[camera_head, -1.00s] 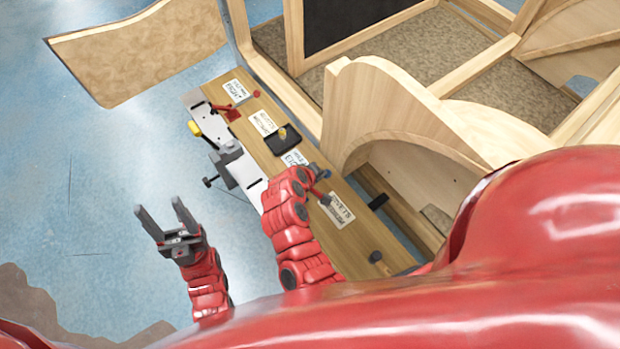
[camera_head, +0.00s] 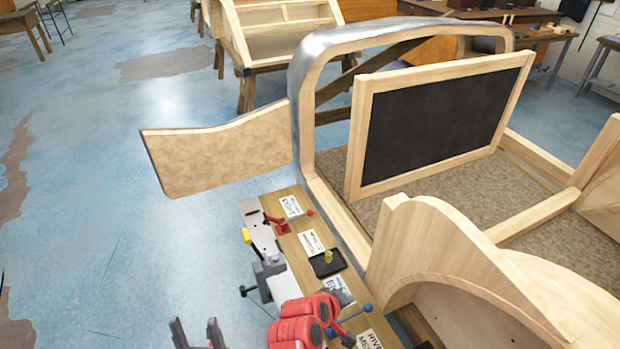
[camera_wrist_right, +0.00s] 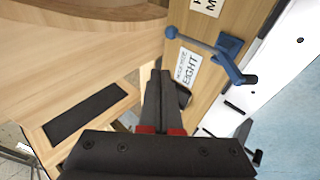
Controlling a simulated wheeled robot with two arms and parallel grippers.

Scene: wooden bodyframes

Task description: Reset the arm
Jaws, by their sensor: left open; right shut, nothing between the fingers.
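My left gripper (camera_head: 194,322) shows at the bottom edge of the head view. Its two dark fingers are apart with nothing between them, over the blue floor. My right arm (camera_head: 302,322) shows as red links at the bottom, over the near part of the wooden bench. In the right wrist view, the dark fingers of my right gripper (camera_wrist_right: 160,76) are together and empty. They point towards the bench and a white label (camera_wrist_right: 188,68).
A blue-handled tool (camera_wrist_right: 215,52) is close to the right gripper. The wooden bodyframe (camera_head: 303,150) stands on the right. Open floor (camera_head: 90,230) lies left.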

